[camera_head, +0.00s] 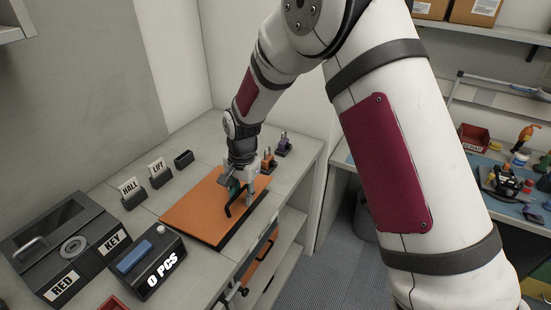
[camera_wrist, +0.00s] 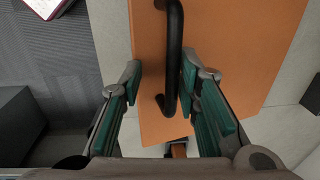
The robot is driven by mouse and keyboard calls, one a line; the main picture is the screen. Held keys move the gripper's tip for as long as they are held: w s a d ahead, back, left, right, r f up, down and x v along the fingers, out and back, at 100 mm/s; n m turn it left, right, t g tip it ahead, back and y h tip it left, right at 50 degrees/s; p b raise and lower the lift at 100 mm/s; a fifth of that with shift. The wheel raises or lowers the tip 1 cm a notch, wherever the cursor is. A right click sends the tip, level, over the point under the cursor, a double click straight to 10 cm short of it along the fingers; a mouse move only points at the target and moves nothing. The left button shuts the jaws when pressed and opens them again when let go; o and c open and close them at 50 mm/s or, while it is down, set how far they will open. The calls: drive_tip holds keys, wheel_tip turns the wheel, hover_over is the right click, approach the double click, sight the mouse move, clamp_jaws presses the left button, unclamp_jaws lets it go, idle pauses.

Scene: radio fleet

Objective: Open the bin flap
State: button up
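An orange panel (camera_head: 195,208), which looks like the flap, lies flat on the grey counter with a dark front edge. A black bar handle (camera_head: 242,199) stands on it near its front edge. My gripper (camera_head: 236,196) is over this handle, fingers pointing down. In the wrist view, the handle (camera_wrist: 173,60) runs between my two green-padded fingers (camera_wrist: 160,80). The fingers are apart. The handle is close to the right finger, with a clear gap to the left one. The orange panel (camera_wrist: 225,45) looks flat and closed.
A black box (camera_head: 45,240) labelled RED and KEY and a "0 PCS" counter (camera_head: 150,262) stand at left. HALL (camera_head: 129,188) and LIFT (camera_head: 157,168) cards stand behind. Small radios (camera_head: 268,158) stand beyond the panel. Another orange piece (camera_head: 262,262) shows below the counter.

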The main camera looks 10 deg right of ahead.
drive_tip(key=shift+s+d+f+t+y, duration=0.1)
drive_tip(key=shift+d+f+t+y, duration=0.1)
drive_tip(key=shift+f, duration=0.3)
drive_tip(key=shift+s+d+f+t+y, duration=0.1)
drive_tip(key=shift+f+y, duration=0.1)
drive_tip(key=shift+f, duration=0.25)
drive_tip(key=s+d+r+n+b, duration=0.1)
drive_tip(key=s+d+r, duration=0.1)
drive_tip(key=r, duration=0.7)
drive_tip(key=s+d+r+n+t+b, duration=0.1)
drive_tip(key=s+d+r+b, duration=0.1)
drive_tip(key=d+r, duration=0.3)
drive_tip(key=shift+s+d+r+h, duration=0.3)
drive_tip(key=shift+s+r, duration=0.1)
drive_tip(key=shift+r, duration=1.9)
drive_tip(key=shift+c, duration=0.4)
